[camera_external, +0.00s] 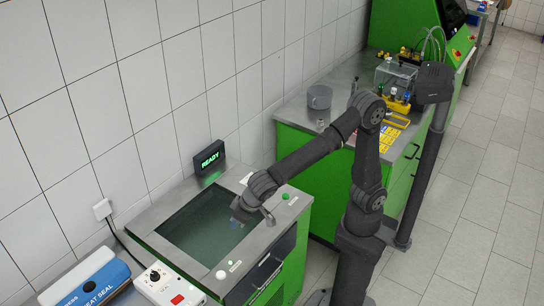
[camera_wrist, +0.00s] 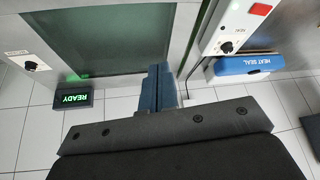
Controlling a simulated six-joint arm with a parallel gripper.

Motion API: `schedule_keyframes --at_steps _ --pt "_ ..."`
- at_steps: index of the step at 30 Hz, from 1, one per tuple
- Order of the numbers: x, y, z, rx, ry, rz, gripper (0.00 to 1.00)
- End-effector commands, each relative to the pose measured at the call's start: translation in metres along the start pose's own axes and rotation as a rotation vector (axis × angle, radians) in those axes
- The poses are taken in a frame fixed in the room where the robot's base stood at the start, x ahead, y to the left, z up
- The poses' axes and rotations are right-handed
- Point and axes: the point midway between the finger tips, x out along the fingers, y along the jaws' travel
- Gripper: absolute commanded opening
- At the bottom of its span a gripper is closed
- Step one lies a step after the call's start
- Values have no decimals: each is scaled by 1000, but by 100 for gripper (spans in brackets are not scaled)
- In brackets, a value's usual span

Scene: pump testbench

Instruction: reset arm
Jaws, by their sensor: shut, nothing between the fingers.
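My gripper (camera_external: 240,215) hangs at the end of my arm over the dark glass window of the green testbench (camera_external: 295,240). In the wrist view my gripper (camera_wrist: 162,84) shows as two blue fingers side by side. The fingers are shut with nothing between them. The dark window (camera_wrist: 100,35) lies beyond them in that view. The height of the fingertips above the glass is hard to tell.
A READY display (camera_external: 209,156) glows green by the wall. A blue heat sealer (camera_external: 90,283) and white control box (camera_external: 170,285) stand at lower left. A grey pot (camera_external: 319,97) and yellow-fitted apparatus (camera_external: 396,75) sit on the back counter.

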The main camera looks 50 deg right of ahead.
Motion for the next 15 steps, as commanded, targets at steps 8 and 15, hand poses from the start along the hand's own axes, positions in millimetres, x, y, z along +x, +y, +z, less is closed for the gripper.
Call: schedule_keyframes --at_steps 8,15 --pt "42 -18 1 -232 99 86 0" --pt "75 -37 5 -442 181 145 0"
